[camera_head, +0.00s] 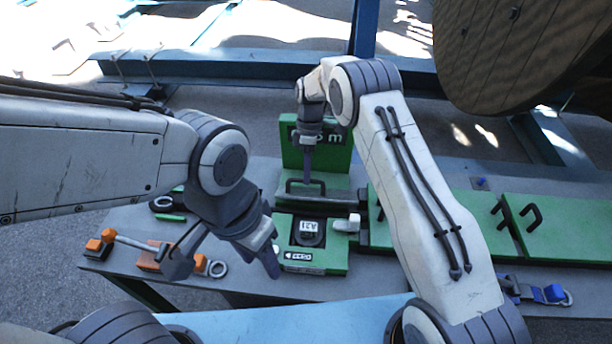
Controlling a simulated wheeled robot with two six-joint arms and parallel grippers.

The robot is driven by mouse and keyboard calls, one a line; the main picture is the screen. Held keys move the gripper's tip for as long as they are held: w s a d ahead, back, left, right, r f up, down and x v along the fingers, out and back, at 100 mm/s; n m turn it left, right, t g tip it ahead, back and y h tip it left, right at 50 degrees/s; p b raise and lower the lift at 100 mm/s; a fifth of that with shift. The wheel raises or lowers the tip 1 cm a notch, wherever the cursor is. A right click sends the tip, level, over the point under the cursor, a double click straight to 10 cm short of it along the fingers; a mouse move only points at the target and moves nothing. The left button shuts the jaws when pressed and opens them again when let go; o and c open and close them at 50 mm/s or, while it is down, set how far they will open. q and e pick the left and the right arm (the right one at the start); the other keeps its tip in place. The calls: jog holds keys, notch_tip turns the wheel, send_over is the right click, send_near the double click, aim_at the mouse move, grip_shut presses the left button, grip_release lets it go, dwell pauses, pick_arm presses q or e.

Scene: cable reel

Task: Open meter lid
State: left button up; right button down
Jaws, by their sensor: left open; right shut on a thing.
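The green meter box (335,259) sits near the middle of the bench, with a dial marked A21 (309,229) showing in its front part. Behind the dial is a green lid (340,195) with a black loop handle (291,186); its exact tilt is hard to tell. My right gripper (307,181) points down at this handle and is shut, seemingly on it; the fingertips partly cover the contact. My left gripper (225,264) is open and empty, just left of the meter box, above the bench.
A green upright panel (292,157) stands behind the meter. A pale knob (346,224) sticks out at its right. Green covers with black handles (572,228) and a blue clamp (555,293) are right. A large wooden reel (530,50) hangs behind.

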jog(key=shift+w+g, duration=0.25)
jog(key=shift+g, duration=0.05)
dwell(0.4)
jog(key=c, duration=0.8)
grip_release()
jog(key=shift+d, duration=0.1)
jog(key=shift+c, duration=0.2)
jog(key=shift+r, duration=0.1)
jog(key=shift+w+r, duration=0.2)
jog(key=b+v, duration=0.1)
jog(key=v, duration=0.8)
jog(key=shift+r, duration=0.4)
jog(key=shift+d, duration=0.1)
